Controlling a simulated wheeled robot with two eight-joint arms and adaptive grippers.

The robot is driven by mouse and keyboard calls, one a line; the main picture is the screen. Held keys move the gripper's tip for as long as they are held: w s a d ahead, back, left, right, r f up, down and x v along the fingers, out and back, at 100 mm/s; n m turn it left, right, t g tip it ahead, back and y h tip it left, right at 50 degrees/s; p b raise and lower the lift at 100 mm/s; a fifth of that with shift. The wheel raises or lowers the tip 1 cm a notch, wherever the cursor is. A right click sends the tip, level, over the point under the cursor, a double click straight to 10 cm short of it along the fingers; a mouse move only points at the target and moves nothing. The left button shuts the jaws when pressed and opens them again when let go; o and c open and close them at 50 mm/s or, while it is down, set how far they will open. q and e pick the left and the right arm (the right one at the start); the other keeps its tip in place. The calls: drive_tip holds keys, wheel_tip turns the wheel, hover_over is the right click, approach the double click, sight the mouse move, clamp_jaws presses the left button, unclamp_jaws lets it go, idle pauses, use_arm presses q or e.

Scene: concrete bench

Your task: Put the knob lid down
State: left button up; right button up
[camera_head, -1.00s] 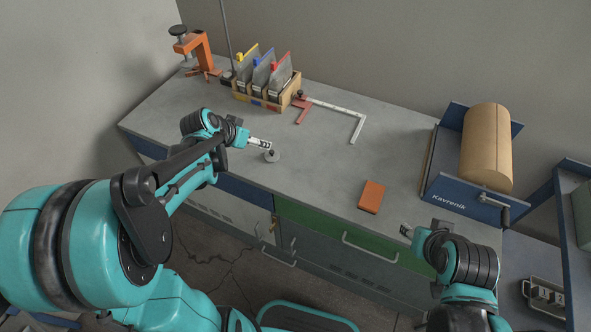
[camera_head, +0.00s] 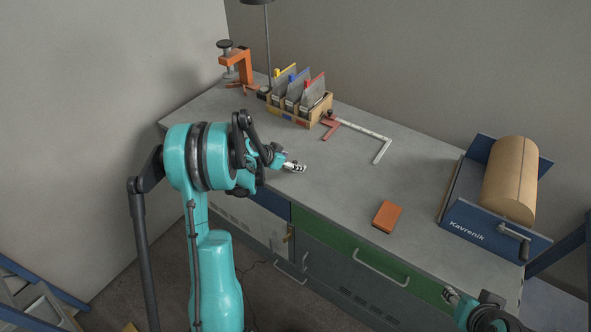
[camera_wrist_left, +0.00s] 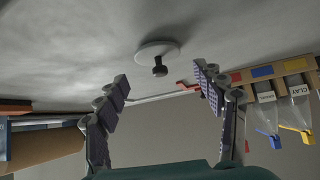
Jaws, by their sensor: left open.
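The knob lid (camera_wrist_left: 150,48) is a pale flat disc with a dark knob. In the left wrist view, which is upside down, it appears to lie flat on the bench with its knob up. My left gripper (camera_wrist_left: 160,78) is open, its two fingers apart on either side of the lid's line, with nothing between them. In the head view my left gripper (camera_head: 296,167) is low over the bench's front left part, and I cannot make out the lid there. My right gripper (camera_head: 450,296) is at the lower right, too small to read.
An orange block (camera_head: 387,216) lies near the bench's front edge. A blue roll holder (camera_head: 482,232) stands right. The bench middle is clear.

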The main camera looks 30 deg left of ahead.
use_arm(q)
drive_tip(key=x, duration=0.2)
drive_tip(key=shift+w+f, duration=0.2)
drive_tip(key=shift+f, duration=0.05)
drive_tip(key=shift+r, duration=0.1)
drive_tip(key=c, duration=1.1)
drive_tip(key=shift+r, duration=0.1)
